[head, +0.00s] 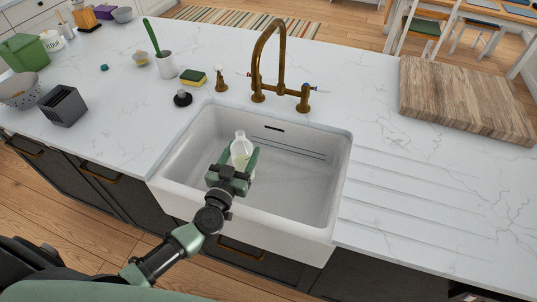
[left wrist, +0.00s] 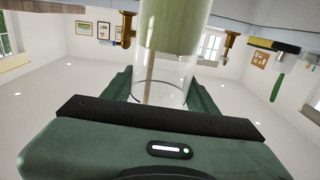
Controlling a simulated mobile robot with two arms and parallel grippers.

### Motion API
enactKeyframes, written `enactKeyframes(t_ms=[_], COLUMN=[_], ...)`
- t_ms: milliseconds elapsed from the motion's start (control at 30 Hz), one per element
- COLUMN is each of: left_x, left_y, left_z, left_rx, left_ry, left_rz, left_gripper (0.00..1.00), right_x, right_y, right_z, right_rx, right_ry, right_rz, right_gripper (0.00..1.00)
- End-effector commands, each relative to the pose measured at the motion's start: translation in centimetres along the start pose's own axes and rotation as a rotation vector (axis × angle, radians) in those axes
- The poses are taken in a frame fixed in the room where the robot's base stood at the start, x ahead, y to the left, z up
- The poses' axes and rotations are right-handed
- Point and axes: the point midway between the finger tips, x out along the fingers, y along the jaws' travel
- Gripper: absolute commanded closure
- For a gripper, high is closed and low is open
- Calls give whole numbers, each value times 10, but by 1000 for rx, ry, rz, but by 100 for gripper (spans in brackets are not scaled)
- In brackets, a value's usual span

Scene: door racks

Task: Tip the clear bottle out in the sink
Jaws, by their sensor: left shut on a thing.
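The clear bottle (head: 240,146) is upright over the white sink (head: 318,216), its neck pointing up. Pale green liquid shows in its lower part. My left gripper (head: 238,160) is shut on the bottle, with a green finger on each side. In the left wrist view, which is upside down, the bottle (left wrist: 165,88) stands between the fingers (left wrist: 160,92), with the green liquid toward the picture's top. The bottle's base is hidden behind the gripper in the head view. My right gripper is not in view.
A brass faucet (head: 258,62) stands behind the sink. A sponge (head: 193,77), a soap dispenser (head: 220,80) and a black-based brush (head: 182,98) sit at the back left rim. A wooden board (head: 465,98) lies at right. The drainboard grooves (head: 420,195) are clear.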

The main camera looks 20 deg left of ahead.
Motion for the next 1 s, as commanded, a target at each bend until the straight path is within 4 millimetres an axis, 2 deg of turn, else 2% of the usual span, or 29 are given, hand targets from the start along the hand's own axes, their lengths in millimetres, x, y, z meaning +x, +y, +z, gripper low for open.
enactKeyframes(t_ms=[33, 100, 200, 300, 700, 1000], left_x=[18, 35, 52, 60, 62, 62], left_y=[-11, -22, -34, -42, -44, -41], left_z=[-8, -8, -8, -8, -8, -10], left_rx=[7, 3, 1, -2, 5, 105], left_ry=[5, 3, 3, 2, 1, 15], left_rz=[-10, -20, -32, -40, -42, -41], left_gripper=[96, 96, 96, 96, 96, 96], right_x=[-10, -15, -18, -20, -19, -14], right_y=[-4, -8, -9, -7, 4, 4], right_z=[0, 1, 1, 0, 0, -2], right_rx=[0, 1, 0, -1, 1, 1], right_ry=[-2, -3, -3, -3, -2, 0], right_rz=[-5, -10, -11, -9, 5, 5], right_gripper=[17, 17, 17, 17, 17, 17])
